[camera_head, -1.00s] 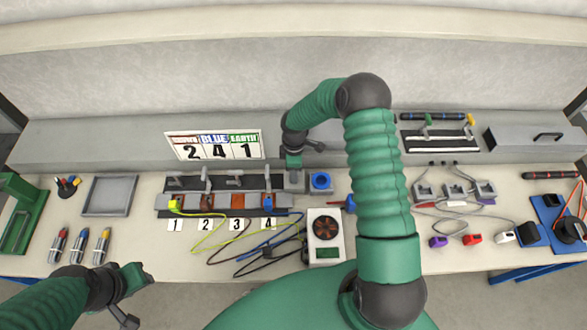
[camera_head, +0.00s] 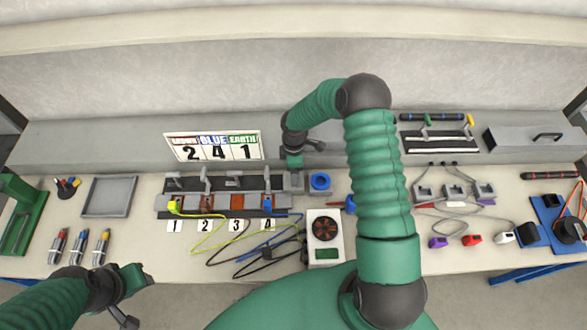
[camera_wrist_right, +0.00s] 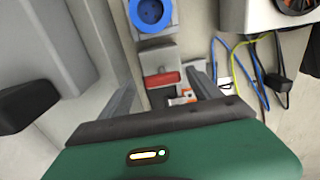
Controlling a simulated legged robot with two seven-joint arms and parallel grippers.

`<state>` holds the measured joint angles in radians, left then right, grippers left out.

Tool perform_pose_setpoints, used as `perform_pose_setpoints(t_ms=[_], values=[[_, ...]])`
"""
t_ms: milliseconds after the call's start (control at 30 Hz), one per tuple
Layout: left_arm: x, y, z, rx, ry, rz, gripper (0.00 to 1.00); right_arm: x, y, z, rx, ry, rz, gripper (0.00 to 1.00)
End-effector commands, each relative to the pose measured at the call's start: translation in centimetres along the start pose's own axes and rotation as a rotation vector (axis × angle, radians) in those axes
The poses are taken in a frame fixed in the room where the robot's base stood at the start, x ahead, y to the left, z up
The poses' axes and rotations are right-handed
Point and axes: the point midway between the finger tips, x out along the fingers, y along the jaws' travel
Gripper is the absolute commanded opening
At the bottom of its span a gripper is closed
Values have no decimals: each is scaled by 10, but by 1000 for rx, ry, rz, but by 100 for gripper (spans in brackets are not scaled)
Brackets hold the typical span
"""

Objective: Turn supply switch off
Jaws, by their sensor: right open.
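The supply switch shows in the right wrist view as a red lever (camera_wrist_right: 162,79) on a grey housing, just below a blue round socket (camera_wrist_right: 151,12). In the head view the grey switch box (camera_head: 297,182) stands left of the blue socket (camera_head: 320,181), partly hidden by my right gripper (camera_head: 293,162). In the right wrist view my right gripper (camera_wrist_right: 160,88) is open, with one finger on each side of the lever. I cannot tell whether the fingers touch it. My left gripper (camera_head: 138,279) is at the lower left, in front of the bench; its jaws are unclear.
A row of numbered terminals (camera_head: 222,204) with yellow, blue and black cables lies left of the switch. A fan box (camera_head: 325,238) stands in front. A sign reading 2 4 1 (camera_head: 213,145) stands behind. An empty grey tray (camera_head: 109,196) is at the left.

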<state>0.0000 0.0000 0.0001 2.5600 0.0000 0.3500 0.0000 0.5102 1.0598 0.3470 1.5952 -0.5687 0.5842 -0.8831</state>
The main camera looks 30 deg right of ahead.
Motion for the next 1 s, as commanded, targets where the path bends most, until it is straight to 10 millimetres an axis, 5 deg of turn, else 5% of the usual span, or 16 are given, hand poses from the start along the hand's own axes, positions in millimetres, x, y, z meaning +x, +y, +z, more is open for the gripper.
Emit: perform_pose_setpoints(t_ms=[267, 700, 1000], values=[[4, 0, 1, 0, 0, 0, 36, -13, 0, 0, 1, 1, 1, 73], [22, 0, 5, 0, 0, 0, 36, -133, 2, 1, 2, 1, 3, 73], [24, 0, 6, 0, 0, 0, 36, -167, 2, 1, 0, 1, -2, 73]])
